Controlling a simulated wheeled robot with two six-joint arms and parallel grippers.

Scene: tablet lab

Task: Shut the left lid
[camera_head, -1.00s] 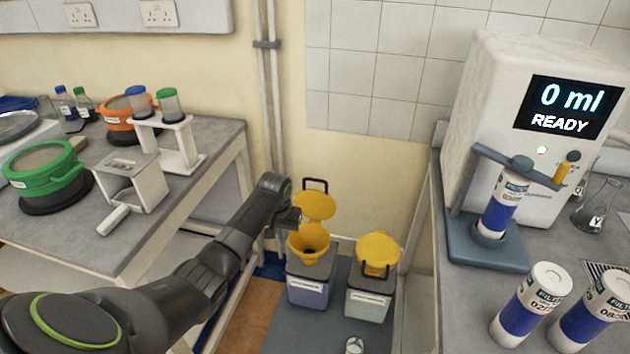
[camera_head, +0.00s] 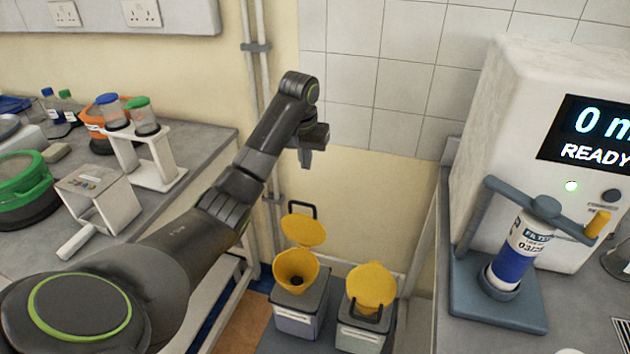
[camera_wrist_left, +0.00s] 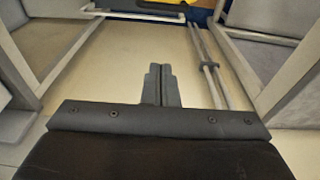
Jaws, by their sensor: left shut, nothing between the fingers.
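The left lid (camera_head: 303,228) is yellow with a dark handle loop on top. It stands raised behind the yellow funnel (camera_head: 296,270) of the left bin (camera_head: 300,315), whose mouth shows open. The right bin (camera_head: 362,335) has a yellow lid (camera_head: 371,286) lying over its top, with its handle toward the front. My left gripper (camera_head: 305,160) is above and behind the left lid, clear of it, with its fingers pointing down. In the left wrist view its fingers (camera_wrist_left: 161,72) are together and empty. My right gripper is not in view.
A bench (camera_head: 205,160) with a white stand, a box and pots is at left. A pump machine (camera_head: 500,130) with a filter bottle (camera_head: 515,252) stands on the right bench. Wall pipes (camera_head: 249,60) run behind my arm.

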